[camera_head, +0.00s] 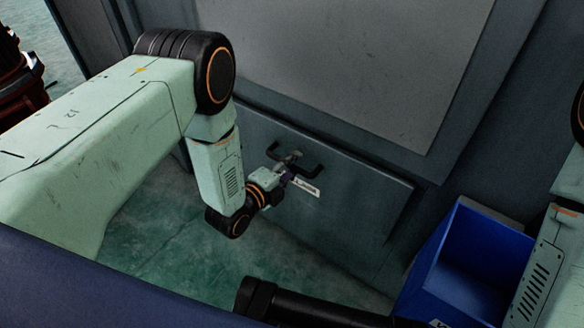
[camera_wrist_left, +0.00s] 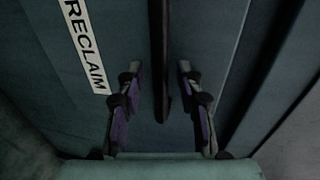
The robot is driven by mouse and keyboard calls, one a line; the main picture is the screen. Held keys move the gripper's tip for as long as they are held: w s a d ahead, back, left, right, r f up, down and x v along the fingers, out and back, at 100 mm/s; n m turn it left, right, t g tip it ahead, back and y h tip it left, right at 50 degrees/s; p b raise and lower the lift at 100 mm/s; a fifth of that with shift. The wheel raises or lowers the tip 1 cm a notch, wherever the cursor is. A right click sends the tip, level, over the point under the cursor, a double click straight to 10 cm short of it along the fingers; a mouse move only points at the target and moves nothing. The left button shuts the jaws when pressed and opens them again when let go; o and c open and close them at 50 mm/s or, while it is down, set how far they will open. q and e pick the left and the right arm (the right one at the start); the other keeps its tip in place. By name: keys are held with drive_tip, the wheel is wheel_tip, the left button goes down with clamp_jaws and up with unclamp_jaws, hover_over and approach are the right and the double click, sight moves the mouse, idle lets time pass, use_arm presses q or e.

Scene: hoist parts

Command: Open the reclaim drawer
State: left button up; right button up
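The reclaim drawer (camera_head: 360,205) is a dark grey-green front low on the cabinet and looks shut. Its black bar handle (camera_head: 316,170) is partly hidden by my left gripper (camera_head: 290,163). A white label (camera_head: 306,187) sits below the handle. In the left wrist view the label (camera_wrist_left: 83,45) reads RECLAIM. There the handle (camera_wrist_left: 159,60) runs between the two fingers of my left gripper (camera_wrist_left: 162,100), with a gap on each side. The fingers are open. My right arm shows at the right edge, but its gripper is out of view.
A blue bin (camera_head: 480,255) stands on the floor right of the drawer. A large grey panel (camera_head: 350,60) covers the cabinet above it. A dark red object (camera_head: 18,75) is at the far left. Green floor (camera_head: 170,235) lies open before the drawer.

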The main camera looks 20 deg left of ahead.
use_arm(q)
drive_tip(key=shift+c, duration=0.5)
clamp_jaws()
idle(0.6)
